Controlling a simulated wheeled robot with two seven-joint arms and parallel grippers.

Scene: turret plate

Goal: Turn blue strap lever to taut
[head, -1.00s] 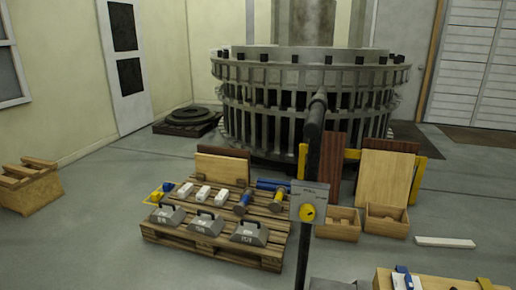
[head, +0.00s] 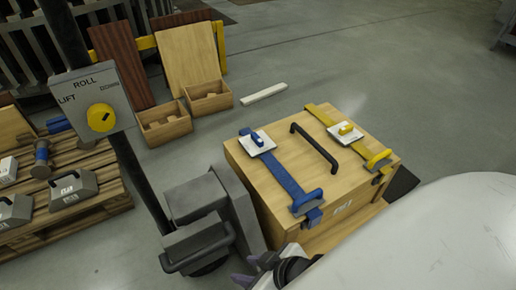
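A white plate with a small blue lever (head: 257,140) sits at the strap's far end, and a raised blue handle (head: 307,202) is at the near edge. My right gripper (head: 248,270) is at the bottom of the view, low and in front of the crate's near left corner, apart from the strap. Its two fingertips seem apart with nothing between them. My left gripper is not in view.
A yellow strap (head: 360,142) with its own plate and handle lies beside the blue one. A black handle (head: 314,146) stands between them. A post with a yellow dial (head: 101,117) and a grey unit (head: 198,222) stand left of the crate.

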